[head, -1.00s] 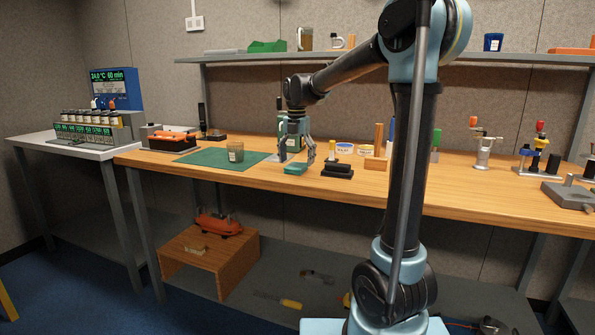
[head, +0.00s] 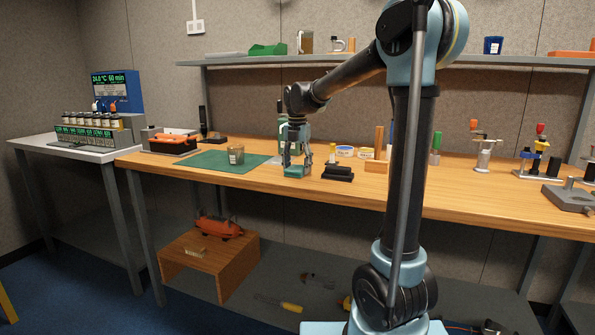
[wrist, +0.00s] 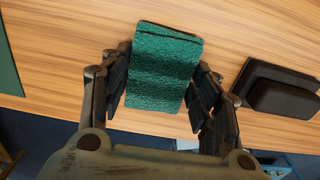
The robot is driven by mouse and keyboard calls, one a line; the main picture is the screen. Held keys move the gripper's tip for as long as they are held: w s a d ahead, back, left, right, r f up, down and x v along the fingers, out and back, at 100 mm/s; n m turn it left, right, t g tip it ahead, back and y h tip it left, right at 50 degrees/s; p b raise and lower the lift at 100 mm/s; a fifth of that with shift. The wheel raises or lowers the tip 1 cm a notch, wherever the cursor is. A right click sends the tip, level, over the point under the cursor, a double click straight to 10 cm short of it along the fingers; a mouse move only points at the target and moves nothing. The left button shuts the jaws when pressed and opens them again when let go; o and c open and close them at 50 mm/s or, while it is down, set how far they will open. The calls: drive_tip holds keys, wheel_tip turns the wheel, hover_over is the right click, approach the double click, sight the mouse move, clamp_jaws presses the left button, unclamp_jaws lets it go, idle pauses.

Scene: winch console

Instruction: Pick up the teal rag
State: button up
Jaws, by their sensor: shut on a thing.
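The teal rag (wrist: 160,75) is a folded textured pad on the wooden bench top, between my gripper's two fingers in the wrist view. It shows small and partly covered by the fingers in the head view (head: 294,173). My gripper (head: 297,168) points down at the bench near its front edge. In the wrist view my gripper (wrist: 165,92) has a finger on each side of the rag and is shut on it. I cannot tell whether the rag is lifted off the bench.
A black block (wrist: 282,88) lies close to the right of the rag. Tins (head: 345,151) and a wooden block (head: 376,166) stand to the right. The bench's front edge is close.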

sight(297, 167)
wheel_tip(297, 167, up, 10)
idle(0.5)
drive_tip(key=o, duration=0.4)
drive_tip(key=c, duration=0.3)
drive_tip(key=shift+c, duration=0.2)
drive_tip(key=shift+s, duration=0.15)
